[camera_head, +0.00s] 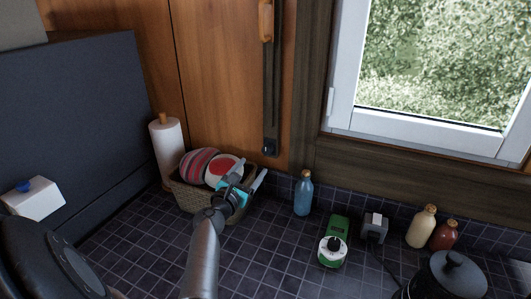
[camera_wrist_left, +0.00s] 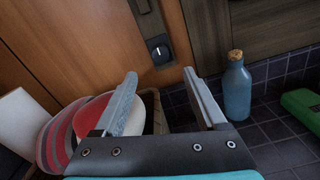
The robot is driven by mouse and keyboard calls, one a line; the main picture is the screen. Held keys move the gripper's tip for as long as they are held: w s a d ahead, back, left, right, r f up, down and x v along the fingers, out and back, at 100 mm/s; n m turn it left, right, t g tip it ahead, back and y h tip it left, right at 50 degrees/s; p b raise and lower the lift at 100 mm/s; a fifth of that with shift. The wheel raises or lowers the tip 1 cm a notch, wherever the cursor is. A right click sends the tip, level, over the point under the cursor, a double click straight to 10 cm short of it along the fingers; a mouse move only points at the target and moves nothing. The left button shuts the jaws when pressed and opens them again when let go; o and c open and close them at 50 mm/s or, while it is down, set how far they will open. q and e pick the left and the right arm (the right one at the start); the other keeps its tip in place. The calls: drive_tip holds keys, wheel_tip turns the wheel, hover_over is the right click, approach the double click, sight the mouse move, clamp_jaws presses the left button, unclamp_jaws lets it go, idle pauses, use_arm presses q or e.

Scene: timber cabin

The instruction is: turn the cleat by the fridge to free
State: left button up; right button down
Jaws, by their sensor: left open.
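A dark strip (camera_head: 271,85) runs down the wooden panel to the right of the dark fridge-like cabinet (camera_head: 85,125). An orange-brown wooden piece (camera_head: 266,20) is at the strip's top. I cannot tell for sure which is the cleat. My left gripper (camera_head: 251,171) is open and empty, over the basket and below the black fitting, apart from it. In the left wrist view the fitting lies beyond the open fingertips (camera_wrist_left: 160,76). My right gripper is out of view.
A wicker basket (camera_head: 190,197) with striped and red-white items stands below the panel, beside a paper roll (camera_head: 167,150). A blue bottle (camera_head: 303,193), a green device (camera_head: 335,238) and a grey block (camera_head: 374,227) stand to the right. Dark tiles (camera_head: 275,245) are clear in front.

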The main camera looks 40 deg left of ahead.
sight(266, 151)
use_arm(q)
drive_tip(key=b+x, duration=0.2)
drive_tip(key=x, duration=0.6)
drive_tip(key=shift+w+a+f, duration=0.1)
drive_tip(key=shift+w, duration=0.3)
drive_tip(key=shift+b+x, duration=0.6)
drive_tip(key=shift+x, duration=0.35)
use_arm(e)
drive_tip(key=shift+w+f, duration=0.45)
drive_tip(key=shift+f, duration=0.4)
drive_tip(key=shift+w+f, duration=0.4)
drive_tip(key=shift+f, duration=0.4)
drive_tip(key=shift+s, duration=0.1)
use_arm(q)
drive_tip(key=shift+c, duration=0.4)
clamp_jaws()
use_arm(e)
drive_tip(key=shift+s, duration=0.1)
